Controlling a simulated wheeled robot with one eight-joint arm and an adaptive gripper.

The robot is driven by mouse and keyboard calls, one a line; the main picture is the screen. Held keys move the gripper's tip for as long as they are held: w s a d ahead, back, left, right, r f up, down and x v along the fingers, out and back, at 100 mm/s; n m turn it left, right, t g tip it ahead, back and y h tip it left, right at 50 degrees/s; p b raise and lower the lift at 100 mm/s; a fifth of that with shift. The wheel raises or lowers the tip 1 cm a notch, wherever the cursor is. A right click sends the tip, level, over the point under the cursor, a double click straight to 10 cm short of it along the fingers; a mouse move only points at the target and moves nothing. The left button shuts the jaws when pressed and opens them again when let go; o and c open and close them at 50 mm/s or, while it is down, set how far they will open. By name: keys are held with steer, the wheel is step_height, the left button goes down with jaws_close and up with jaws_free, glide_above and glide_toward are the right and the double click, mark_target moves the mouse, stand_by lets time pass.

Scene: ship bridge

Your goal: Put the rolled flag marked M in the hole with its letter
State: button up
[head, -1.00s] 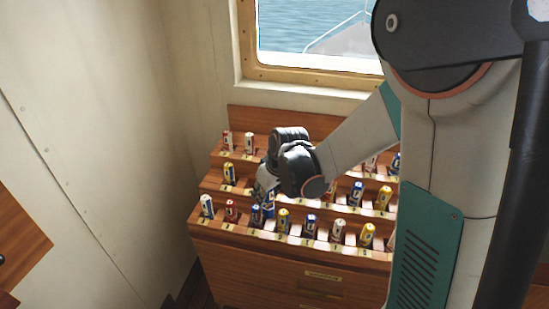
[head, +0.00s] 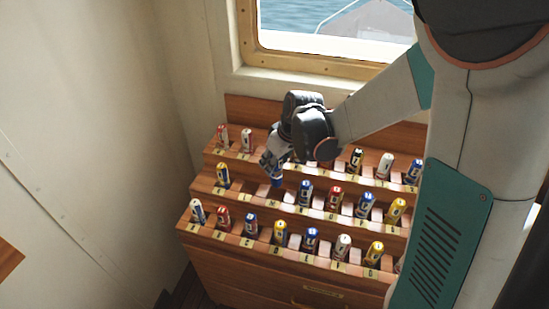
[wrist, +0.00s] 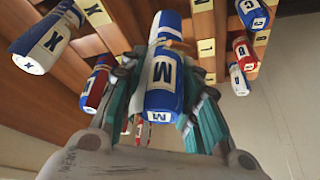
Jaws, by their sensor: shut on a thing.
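The rolled flag marked M (wrist: 162,90) is blue and white, with its letter on a white panel facing the wrist camera. My gripper (wrist: 160,100) is shut on it. In the head view my gripper (head: 276,162) is over the left part of the rack's middle row, and the flag's blue end (head: 276,179) points down from it. The stepped wooden rack (head: 235,262) has lettered labels in front of its holes. The end of the flag seems close to the middle step; I cannot tell whether it is in a hole. The label behind it is unclear.
Other rolled flags stand close by: a yellow and blue one (head: 222,175) to the left and a blue one (head: 305,192) to the right. The window (head: 330,30) and wall are behind the rack.

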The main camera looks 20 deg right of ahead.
mark_target(273, 182)
steer(key=shift+f+b, duration=3.45)
steer(key=shift+f, duration=1.15)
steer(key=o, duration=1.2)
steer(key=shift+c, duration=0.2)
steer(key=shift+r, duration=0.1)
steer(key=v, duration=1.2)
steer(key=s+r+m+t+h, duration=0.1)
steer(key=s+r+m, duration=0.1)
steer(key=s, duration=0.7)
steer(key=s+a+r+m+t+h, duration=0.1)
steer(key=s+m+t, duration=0.1)
steer(key=s, duration=0.7)
steer(key=shift+s+a+r+m, duration=0.2)
steer(key=shift+r+m, duration=0.2)
steer(key=shift+m, duration=0.2)
